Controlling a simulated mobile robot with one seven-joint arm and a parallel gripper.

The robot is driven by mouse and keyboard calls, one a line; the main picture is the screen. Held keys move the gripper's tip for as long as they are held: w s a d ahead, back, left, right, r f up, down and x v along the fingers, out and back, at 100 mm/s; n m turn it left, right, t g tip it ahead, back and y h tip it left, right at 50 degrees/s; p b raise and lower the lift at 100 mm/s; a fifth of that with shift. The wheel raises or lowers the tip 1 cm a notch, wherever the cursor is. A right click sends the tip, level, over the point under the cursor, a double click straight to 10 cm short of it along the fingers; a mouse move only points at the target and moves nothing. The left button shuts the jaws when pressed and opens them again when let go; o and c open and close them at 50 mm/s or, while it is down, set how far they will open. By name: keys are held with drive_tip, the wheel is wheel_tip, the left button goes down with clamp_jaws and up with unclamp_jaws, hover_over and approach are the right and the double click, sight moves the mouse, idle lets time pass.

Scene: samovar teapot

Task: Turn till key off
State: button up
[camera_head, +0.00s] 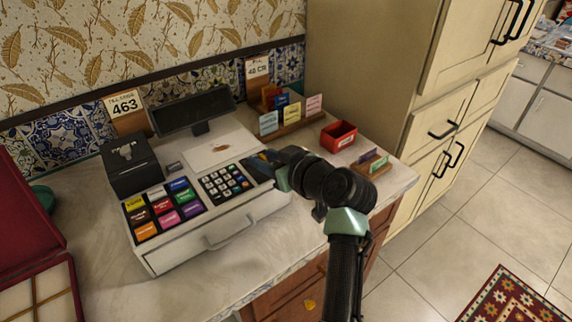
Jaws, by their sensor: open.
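The white till (190,235) stands on the counter with a black keypad (225,184), coloured keys (163,208), a drawer handle (230,233) and a dark screen (193,108). A small grey and dark piece (174,168) sits on the till top beside the printer; I cannot tell whether it is the till key. My gripper (258,163) is open at the right side of the till, by the keypad's right edge. The arm comes in from the lower right. The gripper and wrist hide part of the till's right side. No key shows clearly.
A black printer (131,166) stands at the till's left. A card rack (290,123), a red box (338,136) and a small card holder (372,164) stand to the right. A dark red case (35,240) lies at left. A cream cabinet (385,75) rises at right.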

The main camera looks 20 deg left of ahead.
drive_tip(key=v, duration=1.1)
drive_tip(key=shift+s+d, duration=0.1)
drive_tip(key=shift+s, duration=0.05)
